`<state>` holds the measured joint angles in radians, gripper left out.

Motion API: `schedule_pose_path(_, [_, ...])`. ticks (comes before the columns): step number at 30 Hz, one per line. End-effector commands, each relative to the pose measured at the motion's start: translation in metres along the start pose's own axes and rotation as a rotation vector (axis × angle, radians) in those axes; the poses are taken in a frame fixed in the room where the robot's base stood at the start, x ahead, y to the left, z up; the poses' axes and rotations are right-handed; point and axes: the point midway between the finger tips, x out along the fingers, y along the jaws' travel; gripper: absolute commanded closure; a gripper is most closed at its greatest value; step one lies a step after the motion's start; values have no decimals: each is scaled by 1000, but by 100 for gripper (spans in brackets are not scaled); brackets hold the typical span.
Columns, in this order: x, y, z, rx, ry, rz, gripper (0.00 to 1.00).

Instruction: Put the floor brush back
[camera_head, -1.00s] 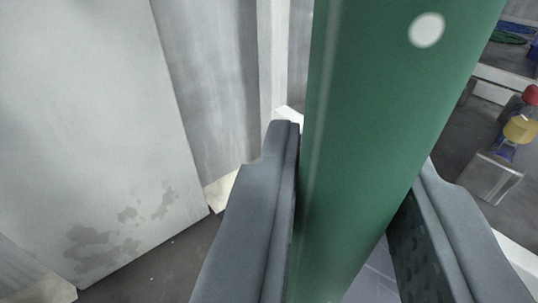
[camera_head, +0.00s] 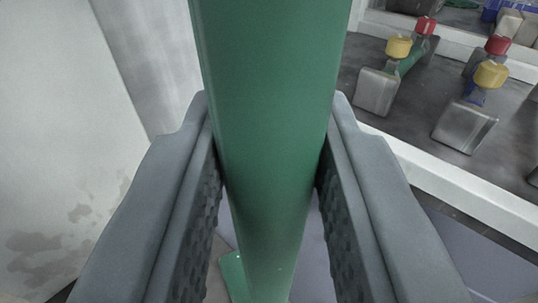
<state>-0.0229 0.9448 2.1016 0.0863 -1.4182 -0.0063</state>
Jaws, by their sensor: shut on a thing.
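The floor brush shows as a thick green handle (camera_head: 268,110) that runs from the top of the view down between my fingers. A flat green part (camera_head: 235,277) shows at its lower end, partly hidden behind the handle and my left finger. My gripper (camera_head: 270,150) is shut on the handle, with one grey finger on each side touching it. The rest of the brush's lower end is hidden.
A pale stained panel (camera_head: 60,120) stands at the left. At the right, a dark surface with a white edge (camera_head: 440,185) holds several metal blocks (camera_head: 377,92) with yellow and red knobs. A grey-violet surface (camera_head: 470,250) lies below that edge.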

Motion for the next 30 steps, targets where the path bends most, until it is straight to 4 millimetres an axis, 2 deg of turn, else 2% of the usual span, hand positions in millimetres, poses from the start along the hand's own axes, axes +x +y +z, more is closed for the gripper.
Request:
schedule_pose_path(6, [0,0,1,0,2,0,100])
schedule_pose_path(7, [0,0,2,0,0,0,70])
schedule_pose_path(9, [0,0,2,0,0,0,56])
schedule_pose_path(10, [0,0,2,0,0,0,54])
schedule_pose_path(21, [-2,0,0,0,-1,0,54])
schedule_pose_path(26, [-23,0,0,0,-2,0,54])
schedule_pose_path(30, [-51,0,0,0,-3,-1,54])
